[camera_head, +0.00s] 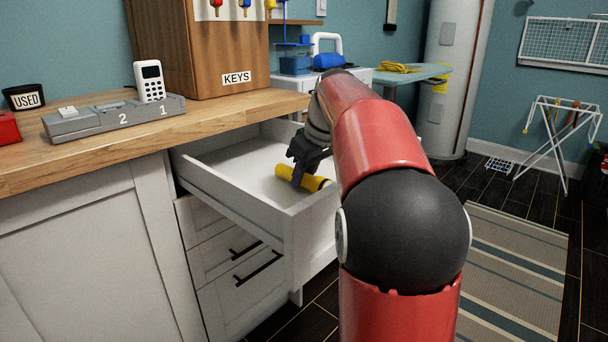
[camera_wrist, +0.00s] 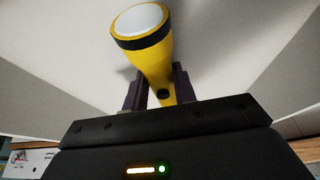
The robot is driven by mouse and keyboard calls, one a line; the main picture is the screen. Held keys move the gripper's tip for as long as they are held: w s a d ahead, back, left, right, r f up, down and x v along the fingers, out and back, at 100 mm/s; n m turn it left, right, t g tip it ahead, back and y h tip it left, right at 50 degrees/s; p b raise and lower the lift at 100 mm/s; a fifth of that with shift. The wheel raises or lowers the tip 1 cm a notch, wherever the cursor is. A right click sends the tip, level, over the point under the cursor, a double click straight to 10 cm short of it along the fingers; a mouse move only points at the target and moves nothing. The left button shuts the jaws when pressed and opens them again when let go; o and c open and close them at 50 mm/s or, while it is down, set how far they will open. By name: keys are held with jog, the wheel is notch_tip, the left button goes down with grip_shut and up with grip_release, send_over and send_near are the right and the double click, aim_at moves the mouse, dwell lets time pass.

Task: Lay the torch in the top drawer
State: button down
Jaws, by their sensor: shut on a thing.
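The yellow torch (camera_head: 312,182) with a black band is inside the open white top drawer (camera_head: 225,196), low near the drawer's front end. In the wrist view the torch (camera_wrist: 153,60) shows its pale lens and black rim pointing away from my gripper. My gripper (camera_head: 298,176) reaches down into the drawer and is shut on the torch's body. In the wrist view the two dark fingers of my gripper (camera_wrist: 160,92) stand on either side of the torch. I cannot tell whether the torch touches the drawer floor. My arm hides part of the drawer's right side.
The wooden worktop (camera_head: 110,136) lies beside and above the drawer. It bears a grey numbered dock (camera_head: 90,122) with a white handset (camera_head: 149,82), a "USED" cup (camera_head: 24,97) and a wooden key cabinet (camera_head: 200,50). Shut drawers (camera_head: 240,262) are below. The drawer looks otherwise empty.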

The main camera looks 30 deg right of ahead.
jog(key=c, duration=1.1)
grip_release()
jog(key=p+v, duration=0.2)
jog(key=v, duration=1)
jog(key=shift+w+r+p, duration=0.1)
jog(key=shift+r+p, duration=0.05)
jog(key=shift+p, duration=0.2)
